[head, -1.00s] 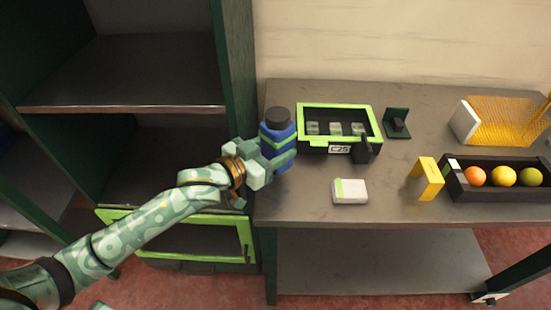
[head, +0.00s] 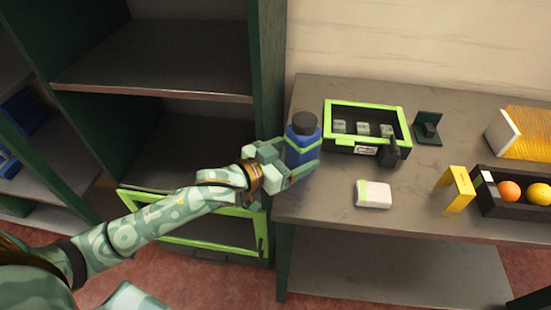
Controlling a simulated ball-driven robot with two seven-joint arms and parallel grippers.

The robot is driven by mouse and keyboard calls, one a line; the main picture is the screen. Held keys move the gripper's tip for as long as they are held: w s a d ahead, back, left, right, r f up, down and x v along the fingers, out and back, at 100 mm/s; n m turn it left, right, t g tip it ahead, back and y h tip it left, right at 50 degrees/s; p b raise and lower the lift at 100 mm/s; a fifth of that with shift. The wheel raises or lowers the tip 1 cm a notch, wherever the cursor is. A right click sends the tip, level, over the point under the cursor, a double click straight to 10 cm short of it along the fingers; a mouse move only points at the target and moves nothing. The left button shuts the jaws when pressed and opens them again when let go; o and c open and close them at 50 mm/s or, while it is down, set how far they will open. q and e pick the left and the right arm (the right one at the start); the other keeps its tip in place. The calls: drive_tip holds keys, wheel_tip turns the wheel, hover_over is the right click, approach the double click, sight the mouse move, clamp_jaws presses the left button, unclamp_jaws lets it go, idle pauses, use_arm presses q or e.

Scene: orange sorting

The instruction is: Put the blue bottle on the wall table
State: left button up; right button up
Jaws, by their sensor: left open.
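The blue bottle (head: 303,139) has a dark cap and a green band. It is upright at the left end of the wall table (head: 330,225), near the table's left edge. My left gripper (head: 291,163) reaches in from the left and is open, with its fingers around the lower part of the bottle. The fingers hide the bottle's lower left side and base, so I cannot see clearly whether they touch it. My right gripper is not in view.
A green-rimmed case (head: 368,107) stands right of the bottle, with a white box (head: 373,194) in front. A dark tray (head: 510,209) of fruit and a yellow stand (head: 459,188) are farther right. A dark shelf unit (head: 268,75) rises at the left.

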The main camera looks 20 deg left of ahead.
use_arm(q)
drive_tip(key=p+v, duration=0.2)
drive_tip(key=v, duration=0.9)
drive_tip(key=a+f+n+g+y, duration=0.2)
drive_tip(key=a+f+y, duration=0.3)
drive_tip(key=f, duration=0.9)
drive_tip(key=s+a+f+g+y, duration=0.1)
drive_tip(key=s+a+f+g, duration=0.15)
drive_tip(key=s+f, duration=0.45)
drive_tip(key=s+a+f+g+y, duration=0.1)
drive_tip(key=s+a+f, duration=0.15)
drive_tip(key=f, duration=0.85)
drive_tip(key=s+d+f+g, duration=0.2)
drive_tip(key=s+f, duration=0.3)
drive_tip(key=s, duration=0.6)
drive_tip(key=s+d+f+g, duration=0.2)
drive_tip(key=s+f, duration=0.4)
drive_tip(key=s, duration=0.5)
drive_tip(key=s+d+f+g+y, duration=0.1)
drive_tip(key=s+f+g, duration=0.3)
drive_tip(key=s, duration=0.7)
wheel_tip(320, 180, down, 2)
drive_tip(key=shift+s+d+f+g, duration=0.1)
drive_tip(key=shift+s+d+g, duration=0.1)
drive_tip(key=shift+d+g, duration=0.2)
